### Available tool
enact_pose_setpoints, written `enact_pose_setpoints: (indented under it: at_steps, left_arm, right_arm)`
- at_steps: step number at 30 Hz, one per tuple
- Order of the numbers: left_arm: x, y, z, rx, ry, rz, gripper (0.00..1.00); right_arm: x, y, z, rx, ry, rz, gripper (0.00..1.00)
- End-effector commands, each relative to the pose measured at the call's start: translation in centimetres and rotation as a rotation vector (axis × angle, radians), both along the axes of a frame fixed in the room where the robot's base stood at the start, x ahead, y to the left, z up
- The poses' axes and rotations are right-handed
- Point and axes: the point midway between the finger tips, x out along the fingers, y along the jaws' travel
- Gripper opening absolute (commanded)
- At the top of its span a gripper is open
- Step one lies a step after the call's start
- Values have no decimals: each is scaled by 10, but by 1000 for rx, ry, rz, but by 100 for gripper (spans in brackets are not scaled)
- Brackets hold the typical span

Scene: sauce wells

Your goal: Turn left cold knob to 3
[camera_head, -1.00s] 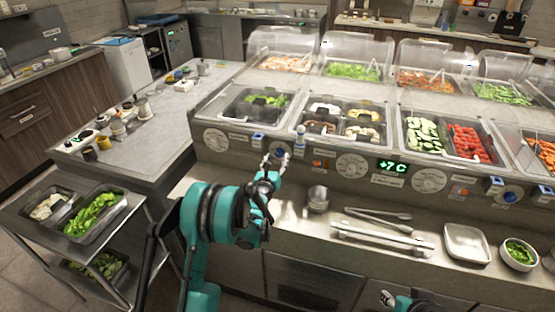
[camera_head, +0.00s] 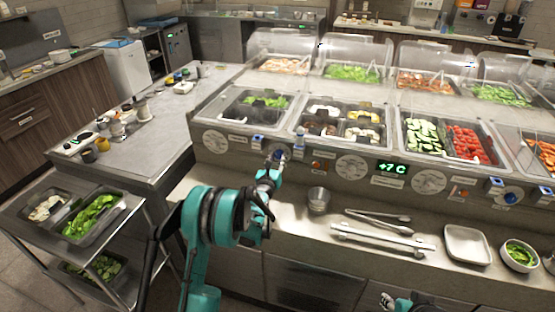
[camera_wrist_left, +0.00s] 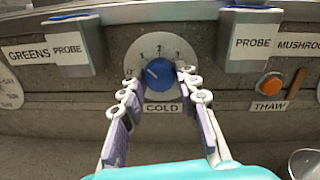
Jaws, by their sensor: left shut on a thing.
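The left cold knob is a blue dial (camera_wrist_left: 160,76) on a white numbered plate (camera_wrist_left: 184,50), above a COLD label (camera_wrist_left: 163,108) on the counter's front panel. Its pale pointer mark leans to the upper left, around the low numbers. My left gripper (camera_wrist_left: 158,80) has one finger on each side of the knob and is shut on it. In the head view my left gripper (camera_head: 274,160) reaches the panel and mostly hides the knob. A part of my right gripper (camera_head: 389,301) shows at the bottom edge; its jaws are not clear.
Blue-topped PROBE holders (camera_wrist_left: 70,42) and (camera_wrist_left: 249,40) flank the dial. An orange THAW button (camera_wrist_left: 270,85) is at the right. On the ledge below are a metal cup (camera_head: 318,200), tongs (camera_head: 380,219), a white tray (camera_head: 467,244) and a bowl of greens (camera_head: 519,255).

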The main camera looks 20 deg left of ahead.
Motion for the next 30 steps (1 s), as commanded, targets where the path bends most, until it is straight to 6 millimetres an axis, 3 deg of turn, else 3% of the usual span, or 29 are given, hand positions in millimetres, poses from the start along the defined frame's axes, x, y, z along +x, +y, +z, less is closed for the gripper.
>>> enact_pose_setpoints:
  at_steps: [8,30]
  left_arm:
    - [0,0,-2,152,-5,0,2]
    - [0,0,-2,846,-29,0,2]
  right_arm:
    - [0,0,-9,0,0,0,40]
    - [0,0,-35,0,0,0,40]
